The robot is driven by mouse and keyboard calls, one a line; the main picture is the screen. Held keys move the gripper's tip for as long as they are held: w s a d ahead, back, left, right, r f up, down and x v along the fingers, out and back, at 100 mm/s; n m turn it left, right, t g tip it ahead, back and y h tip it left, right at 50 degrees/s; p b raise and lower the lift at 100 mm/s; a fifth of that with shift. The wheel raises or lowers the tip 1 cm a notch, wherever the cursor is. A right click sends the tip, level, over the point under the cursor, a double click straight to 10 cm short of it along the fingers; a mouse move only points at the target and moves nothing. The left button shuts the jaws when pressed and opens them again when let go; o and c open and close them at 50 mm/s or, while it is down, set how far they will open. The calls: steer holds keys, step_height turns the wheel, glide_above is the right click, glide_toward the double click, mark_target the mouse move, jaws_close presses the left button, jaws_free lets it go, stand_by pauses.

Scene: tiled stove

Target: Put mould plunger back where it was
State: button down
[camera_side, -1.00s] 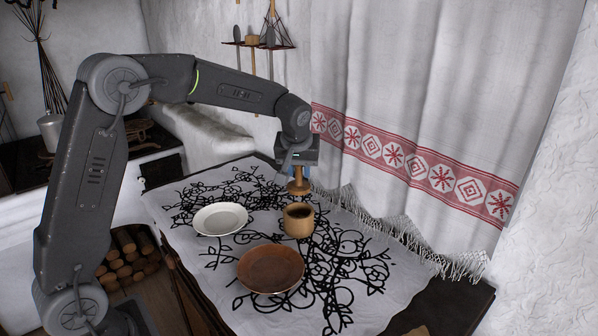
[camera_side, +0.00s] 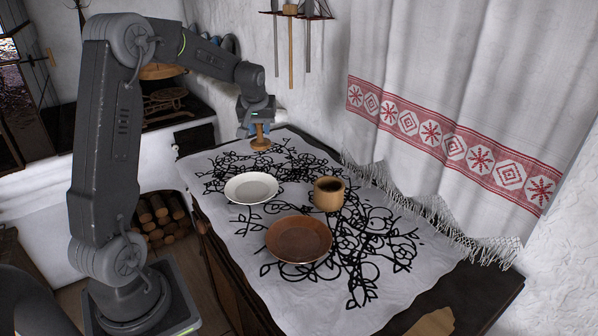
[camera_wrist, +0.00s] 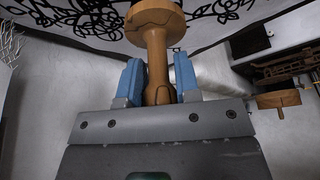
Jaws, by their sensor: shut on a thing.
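The wooden mould plunger (camera_side: 261,142) hangs upright from my gripper (camera_side: 257,129), its wide round end down, at the far end of the table. In the side view it is close to the cloth; I cannot tell whether it touches. In the wrist view, the blue fingers of my gripper (camera_wrist: 160,80) are shut on the handle of the plunger (camera_wrist: 156,45). A wooden cup-shaped mould (camera_side: 328,194) stands upright on the cloth, nearer the camera and right of the gripper, apart from the plunger.
A white plate (camera_side: 251,188) and a brown plate (camera_side: 298,239) lie on the patterned tablecloth (camera_side: 235,225). A white curtain (camera_side: 440,90) with a red band hangs along the right side. The cloth around the plunger looks free of other objects.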

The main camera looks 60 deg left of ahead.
steer(key=shift+w+d+f, duration=1.1)
steer(key=shift+w+f, duration=0.3)
steer(key=shift+f, duration=0.35)
steer(key=shift+w+d+f, duration=1.1)
steer(key=shift+w+f, duration=0.35)
steer(key=shift+f, duration=0.25)
steer(key=shift+w+d+f, duration=1.1)
steer(key=shift+w+f, duration=0.3)
steer(key=shift+f, duration=0.35)
steer(key=shift+f, duration=0.15)
steer(key=c, duration=0.8)
jaws_free()
